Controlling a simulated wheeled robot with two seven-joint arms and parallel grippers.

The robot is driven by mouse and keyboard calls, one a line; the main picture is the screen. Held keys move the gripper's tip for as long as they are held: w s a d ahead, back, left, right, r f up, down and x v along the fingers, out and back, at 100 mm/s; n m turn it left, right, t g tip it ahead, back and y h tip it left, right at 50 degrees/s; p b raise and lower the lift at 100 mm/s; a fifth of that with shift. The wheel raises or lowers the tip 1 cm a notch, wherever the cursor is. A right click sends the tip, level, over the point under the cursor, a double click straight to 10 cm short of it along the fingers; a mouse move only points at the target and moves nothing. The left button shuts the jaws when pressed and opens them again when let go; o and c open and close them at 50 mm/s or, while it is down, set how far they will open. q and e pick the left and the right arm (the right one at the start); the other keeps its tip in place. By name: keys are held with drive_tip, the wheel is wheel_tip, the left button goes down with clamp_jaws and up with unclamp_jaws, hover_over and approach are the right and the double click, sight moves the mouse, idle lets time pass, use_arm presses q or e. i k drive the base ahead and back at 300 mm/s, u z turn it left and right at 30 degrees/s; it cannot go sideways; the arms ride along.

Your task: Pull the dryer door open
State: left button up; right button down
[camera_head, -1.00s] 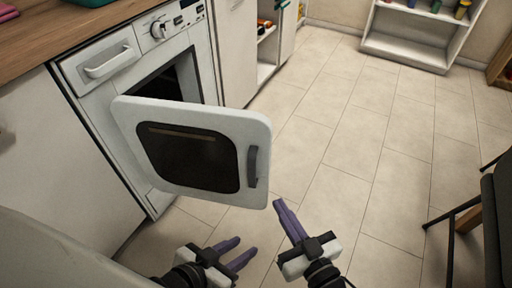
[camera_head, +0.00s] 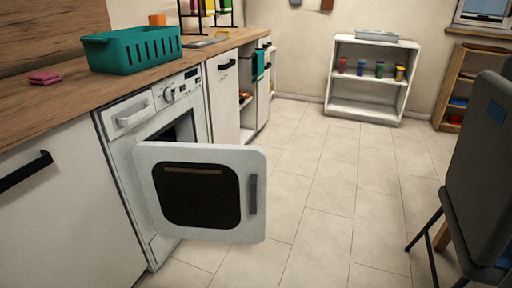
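The dryer (camera_head: 184,90) is a white machine under the wooden counter on the left. Its door (camera_head: 212,151) stands wide open, swung out over the floor, with a dark window (camera_head: 196,195) and a grey vertical handle (camera_head: 253,194) on its free edge. Part of the dark drum opening shows behind the top of the door; the rest is hidden. Neither of my grippers is in the picture, and nothing touches the door in view.
A teal basket (camera_head: 133,49) and a pink sponge (camera_head: 45,78) sit on the counter (camera_head: 60,101). A dark chair (camera_head: 480,170) stands at the right. A low white shelf (camera_head: 366,80) is at the back. The tiled floor (camera_head: 335,185) between is clear.

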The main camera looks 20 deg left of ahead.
sight(206, 192)
drive_tip(key=z, duration=0.3)
drive_tip(key=i, duration=0.85)
drive_tip(key=u, duration=0.6)
drive_tip(key=i, duration=0.75)
drive_tip(key=u, duration=0.7)
